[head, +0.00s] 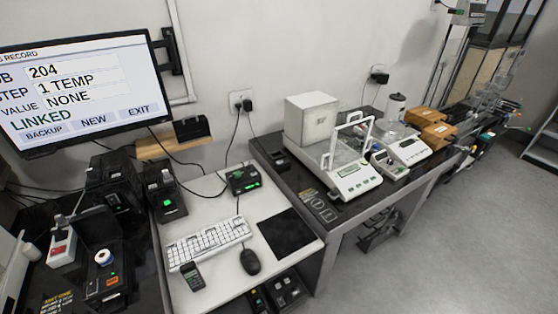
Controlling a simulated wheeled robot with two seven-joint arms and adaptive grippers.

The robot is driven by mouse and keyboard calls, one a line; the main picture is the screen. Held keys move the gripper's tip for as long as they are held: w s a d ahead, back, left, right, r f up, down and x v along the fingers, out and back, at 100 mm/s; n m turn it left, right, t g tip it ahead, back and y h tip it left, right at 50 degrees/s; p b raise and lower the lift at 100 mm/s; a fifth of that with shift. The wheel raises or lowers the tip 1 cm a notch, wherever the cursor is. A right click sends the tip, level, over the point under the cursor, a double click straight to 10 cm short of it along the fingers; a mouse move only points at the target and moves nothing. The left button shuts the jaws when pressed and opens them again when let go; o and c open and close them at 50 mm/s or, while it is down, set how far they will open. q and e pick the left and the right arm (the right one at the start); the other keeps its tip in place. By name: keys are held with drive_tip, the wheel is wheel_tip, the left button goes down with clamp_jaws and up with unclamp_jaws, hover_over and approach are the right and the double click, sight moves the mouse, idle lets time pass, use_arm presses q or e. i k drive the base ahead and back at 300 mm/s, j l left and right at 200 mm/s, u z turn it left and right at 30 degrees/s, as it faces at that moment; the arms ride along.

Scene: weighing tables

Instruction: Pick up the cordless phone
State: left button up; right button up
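A small dark handset with a keypad, which looks like the cordless phone (191,276), lies on the white desk (213,287). It is just in front of the left end of the white keyboard (208,244) and left of the black mouse (250,261). Nothing covers it. Neither of my grippers shows in the head view.
A monitor (80,90) hangs at the upper left. Black devices (165,195) stand on the dark table at left. A black mat (286,234) lies right of the mouse. Balances (352,180) stand on the dark bench at right. Grey floor (440,250) is open at lower right.

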sight(191, 273)
drive_tip(key=j+u, duration=0.1)
drive_tip(key=u, duration=0.9)
drive_tip(key=k+j, duration=0.1)
drive_tip(key=j, duration=0.5)
